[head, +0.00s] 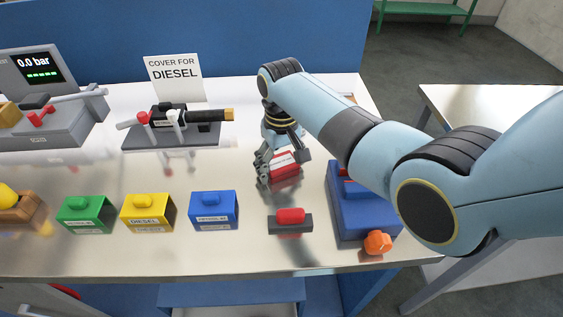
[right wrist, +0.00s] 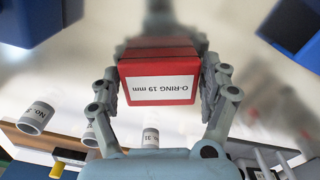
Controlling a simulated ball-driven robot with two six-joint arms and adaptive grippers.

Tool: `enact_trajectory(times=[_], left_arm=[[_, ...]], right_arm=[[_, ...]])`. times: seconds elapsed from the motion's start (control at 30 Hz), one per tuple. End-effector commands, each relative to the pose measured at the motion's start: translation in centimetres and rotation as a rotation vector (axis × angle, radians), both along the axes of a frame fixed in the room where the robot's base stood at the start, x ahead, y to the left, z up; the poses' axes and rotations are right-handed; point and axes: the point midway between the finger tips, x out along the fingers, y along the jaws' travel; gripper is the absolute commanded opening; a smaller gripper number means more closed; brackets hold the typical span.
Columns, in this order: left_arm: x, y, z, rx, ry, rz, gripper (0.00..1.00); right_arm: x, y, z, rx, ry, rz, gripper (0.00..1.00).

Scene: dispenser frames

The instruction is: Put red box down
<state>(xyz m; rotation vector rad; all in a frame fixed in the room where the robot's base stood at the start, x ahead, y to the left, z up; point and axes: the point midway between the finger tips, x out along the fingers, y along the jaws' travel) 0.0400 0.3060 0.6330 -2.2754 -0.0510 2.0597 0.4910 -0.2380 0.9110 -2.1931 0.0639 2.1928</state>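The red box (head: 285,172) has a white label, which reads "O-RING 19 mm" in the right wrist view (right wrist: 160,67). My right gripper (head: 272,166) has its fingers on both sides of the box and is shut on it. In the right wrist view the fingers (right wrist: 160,85) press on the box's left and right ends. The box is over the shiny table (head: 100,250), right of the middle. I cannot tell whether its underside touches the table. My left gripper is not in view.
Green (head: 86,215), yellow (head: 148,212) and blue (head: 213,210) covers stand in a row to the left. A dark block with a red top (head: 291,216) is in front of the box. A blue tray (head: 350,225) with an orange knob (head: 378,242) is to the right. A dispenser (head: 180,135) stands behind left.

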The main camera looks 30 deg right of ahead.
Motion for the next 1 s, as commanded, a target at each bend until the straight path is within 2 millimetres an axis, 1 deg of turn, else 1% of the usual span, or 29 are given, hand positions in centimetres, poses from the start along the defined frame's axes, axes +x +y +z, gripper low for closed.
enact_trajectory(times=[0.03, 0.1, 0.37, 0.47, 0.57, 0.8, 0.9, 1.0], left_arm=[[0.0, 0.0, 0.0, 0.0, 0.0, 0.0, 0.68], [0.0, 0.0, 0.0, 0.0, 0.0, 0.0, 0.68], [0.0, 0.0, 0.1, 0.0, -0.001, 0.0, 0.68], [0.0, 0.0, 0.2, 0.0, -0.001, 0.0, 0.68], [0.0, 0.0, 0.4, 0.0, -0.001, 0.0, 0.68], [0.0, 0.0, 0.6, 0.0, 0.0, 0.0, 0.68], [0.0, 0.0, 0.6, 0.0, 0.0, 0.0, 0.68], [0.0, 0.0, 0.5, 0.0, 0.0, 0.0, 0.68]], right_arm=[[0.0, 0.0, 0.0, 0.0, 0.0, 0.0, 0.89], [0.0, 0.0, 0.0, 0.0, 0.0, 0.0, 0.96], [0.0, 0.0, 0.1, 0.0, 0.0, 0.0, 0.96], [0.1, 0.0, 0.7, 0.0, -0.002, 0.0, 0.96], [0.1, 0.0, 2.3, 0.0, -0.004, 0.0, 0.96], [0.1, 0.0, 7.7, 0.001, -0.004, 0.0, 0.96], [0.1, 0.0, 9.6, 0.0, -0.003, 0.0, 0.96], [0.1, 0.0, 11.1, 0.0, -0.003, 0.0, 0.96]])
